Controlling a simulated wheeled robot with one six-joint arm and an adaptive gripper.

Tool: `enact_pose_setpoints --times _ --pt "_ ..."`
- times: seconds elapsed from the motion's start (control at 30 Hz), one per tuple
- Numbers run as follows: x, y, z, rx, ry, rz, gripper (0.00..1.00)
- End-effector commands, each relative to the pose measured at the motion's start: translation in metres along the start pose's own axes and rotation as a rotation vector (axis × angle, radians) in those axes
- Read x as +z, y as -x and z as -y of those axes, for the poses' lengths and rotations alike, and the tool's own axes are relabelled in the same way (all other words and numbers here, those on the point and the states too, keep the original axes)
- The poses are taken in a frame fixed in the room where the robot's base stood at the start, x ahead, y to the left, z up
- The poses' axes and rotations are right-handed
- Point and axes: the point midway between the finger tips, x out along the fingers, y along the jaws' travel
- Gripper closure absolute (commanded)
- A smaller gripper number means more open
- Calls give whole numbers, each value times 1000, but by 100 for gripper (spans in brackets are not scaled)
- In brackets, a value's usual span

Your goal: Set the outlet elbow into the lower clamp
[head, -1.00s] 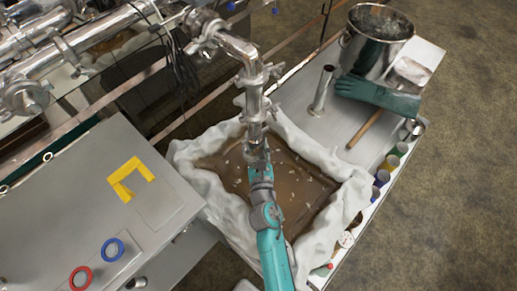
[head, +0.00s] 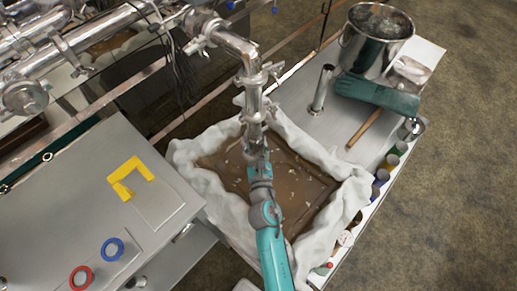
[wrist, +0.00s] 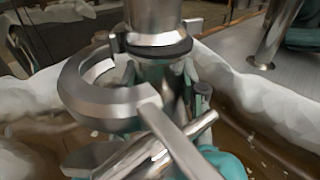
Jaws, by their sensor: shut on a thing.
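The outlet elbow (wrist: 162,80) is a shiny metal piece below the end of the vertical pipe (wrist: 155,15) in the wrist view. My gripper (wrist: 175,90) is shut on it, its fingers partly hidden behind the clamp. The elbow's top is close under the pipe's dark-rimmed end; I cannot tell whether they touch. The lower clamp (wrist: 80,90) is a grey ring, swung open to the left, with a lever reaching toward the camera. In the head view my gripper (head: 258,158) is under the pipework, and the small elbow is hard to make out there.
A cloth-lined tray (head: 350,195) of brown liquid lies below my arm.

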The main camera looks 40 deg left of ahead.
Motion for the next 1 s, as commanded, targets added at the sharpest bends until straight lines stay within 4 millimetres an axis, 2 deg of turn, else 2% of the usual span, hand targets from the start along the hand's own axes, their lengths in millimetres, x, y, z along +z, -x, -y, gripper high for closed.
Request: enact_pose_setpoints --times 1.0 --pt "4 -10 -5 2 1 6 100"
